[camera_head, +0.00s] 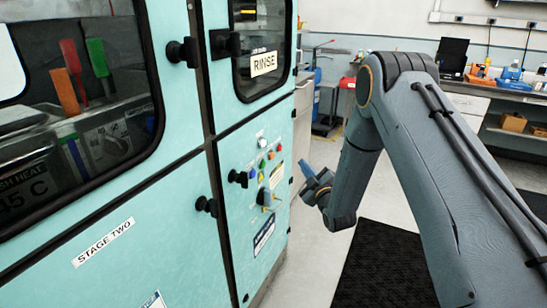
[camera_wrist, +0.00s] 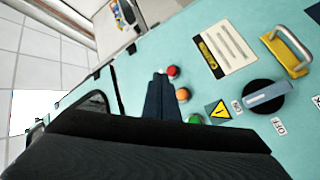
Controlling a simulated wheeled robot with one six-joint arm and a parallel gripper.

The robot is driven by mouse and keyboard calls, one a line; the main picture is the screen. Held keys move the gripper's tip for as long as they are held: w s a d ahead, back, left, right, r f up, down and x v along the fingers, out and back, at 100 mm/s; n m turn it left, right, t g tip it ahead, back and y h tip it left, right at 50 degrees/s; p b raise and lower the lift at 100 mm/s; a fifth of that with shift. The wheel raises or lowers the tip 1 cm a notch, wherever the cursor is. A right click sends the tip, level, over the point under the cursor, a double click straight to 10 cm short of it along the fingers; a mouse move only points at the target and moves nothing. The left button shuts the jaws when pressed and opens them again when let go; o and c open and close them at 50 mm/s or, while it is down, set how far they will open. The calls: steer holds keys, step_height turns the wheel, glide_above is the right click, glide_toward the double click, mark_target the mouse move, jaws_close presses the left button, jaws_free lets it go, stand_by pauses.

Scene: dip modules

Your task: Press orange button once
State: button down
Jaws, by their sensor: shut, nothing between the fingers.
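The orange button (camera_head: 271,155) is on the teal machine's control panel, between a red button (camera_head: 279,147) and a green button (camera_head: 262,163). In the wrist view the orange button (camera_wrist: 182,95) shows just right of my fingers, with the red button (camera_wrist: 173,72) above it and the green button (camera_wrist: 194,118) partly hidden below. My gripper (camera_head: 306,171) is to the right of the panel in the head view, with a visible gap to it. In the wrist view my gripper (camera_wrist: 160,76) has its fingers together and empty. I cannot tell their exact distance from the panel there.
A black rotary switch (camera_wrist: 264,97), a yellow handle (camera_wrist: 287,52) and a warning triangle (camera_wrist: 217,110) are near the buttons. Black door latches (camera_head: 182,52) stick out of the machine. Open floor (camera_head: 312,235) and a black mat (camera_head: 385,265) lie right of it.

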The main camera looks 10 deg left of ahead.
mark_target(272, 155)
steer(key=w+a+b, duration=0.2)
steer(key=a, duration=0.6)
steer(key=shift+w, duration=0.4)
stand_by(1.7)
steer(key=shift+w+a, duration=0.15)
steer(key=shift+a, duration=0.25)
